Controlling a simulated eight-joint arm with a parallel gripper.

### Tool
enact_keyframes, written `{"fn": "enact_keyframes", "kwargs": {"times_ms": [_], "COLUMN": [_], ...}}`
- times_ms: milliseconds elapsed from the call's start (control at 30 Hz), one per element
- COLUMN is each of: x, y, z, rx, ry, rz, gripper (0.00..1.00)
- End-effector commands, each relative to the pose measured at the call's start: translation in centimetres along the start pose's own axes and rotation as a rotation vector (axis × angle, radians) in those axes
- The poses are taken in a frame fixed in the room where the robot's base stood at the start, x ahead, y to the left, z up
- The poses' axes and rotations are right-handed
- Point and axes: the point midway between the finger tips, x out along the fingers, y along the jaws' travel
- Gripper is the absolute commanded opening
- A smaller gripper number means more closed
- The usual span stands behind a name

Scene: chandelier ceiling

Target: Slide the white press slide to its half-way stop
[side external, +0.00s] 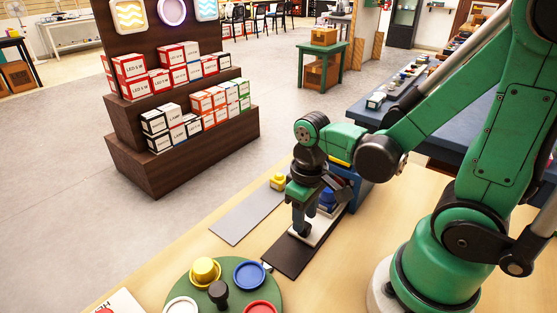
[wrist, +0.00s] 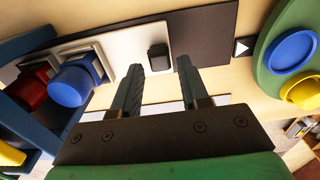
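The white press slide (wrist: 118,45) is a flat white plate with a black knob (wrist: 158,57). It lies on a dark track (wrist: 208,35) in the wrist view, with bare dark track to the right of the plate. In the side view the slide (side external: 322,229) is partly hidden by my gripper (side external: 303,228). In the wrist view my gripper (wrist: 160,66) is open, its fingertips on either side of the knob with gaps showing. I cannot tell whether the tips are at the knob's height or above it. A blue cylinder (wrist: 72,82) sits at the slide's left end.
A blue frame (wrist: 25,125) stands around the press end, with a red piece (wrist: 28,92) beside the cylinder. A grey strip (side external: 242,217) with a yellow block (side external: 278,182) lies left of the track. A green turntable (side external: 235,300) with coloured dishes is near the track's front end.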

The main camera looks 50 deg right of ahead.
Motion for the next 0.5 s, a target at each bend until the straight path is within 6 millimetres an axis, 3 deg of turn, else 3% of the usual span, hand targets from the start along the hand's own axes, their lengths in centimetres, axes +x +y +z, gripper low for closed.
{"fn": "enact_keyframes", "kwargs": {"times_ms": [300,500], "x": [-3.0,-3.8], "y": [0.0,0.0], "z": [0.0,0.1], "rx": [0.000,0.000], "ry": [0.001,0.001], "rz": [0.000,0.000], "gripper": [0.39,0.39]}}
